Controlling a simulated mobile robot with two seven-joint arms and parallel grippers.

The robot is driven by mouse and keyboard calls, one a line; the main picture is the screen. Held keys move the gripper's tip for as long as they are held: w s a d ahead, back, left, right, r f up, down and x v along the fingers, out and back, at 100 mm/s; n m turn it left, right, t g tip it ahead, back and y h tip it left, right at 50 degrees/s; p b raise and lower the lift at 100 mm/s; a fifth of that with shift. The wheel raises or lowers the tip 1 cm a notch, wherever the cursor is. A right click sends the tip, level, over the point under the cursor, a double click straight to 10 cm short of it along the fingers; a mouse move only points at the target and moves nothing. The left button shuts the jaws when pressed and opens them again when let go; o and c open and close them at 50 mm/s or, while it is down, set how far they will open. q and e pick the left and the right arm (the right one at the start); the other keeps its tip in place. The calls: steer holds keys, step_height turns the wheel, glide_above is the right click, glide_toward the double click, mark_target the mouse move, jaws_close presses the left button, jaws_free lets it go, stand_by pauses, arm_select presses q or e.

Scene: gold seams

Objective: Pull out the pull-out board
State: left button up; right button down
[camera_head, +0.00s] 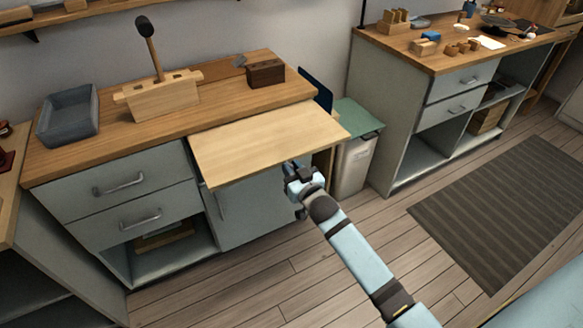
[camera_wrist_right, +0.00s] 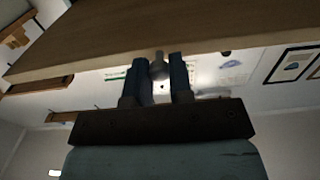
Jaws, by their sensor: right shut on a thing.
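The pull-out board (camera_head: 262,143) is a pale wooden panel that sticks out from under the worktop of the grey cabinet in the head view. In the right wrist view the board (camera_wrist_right: 150,38) spans the top of the picture, with a small metal knob (camera_wrist_right: 158,66) on its edge. My right gripper (camera_head: 292,168) is at the front edge of the board. In the wrist view its two fingers (camera_wrist_right: 165,72) are shut on the knob. My left gripper is not in view.
A grey tray (camera_head: 68,114), a wooden block with a mallet (camera_head: 160,95) and a brown box (camera_head: 265,73) are on the worktop (camera_head: 110,140). A bin (camera_head: 354,165) stands right of the board. A striped mat (camera_head: 505,205) lies on the floor.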

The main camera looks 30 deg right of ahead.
steer(key=c, duration=1.2)
jaws_free()
steer(key=shift+o, duration=0.9)
arm_select(q)
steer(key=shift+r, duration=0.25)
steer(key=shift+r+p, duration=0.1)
steer(key=shift+p, duration=0.45)
arm_select(e)
steer(key=s, duration=1.4)
steer(key=shift+d, duration=0.25)
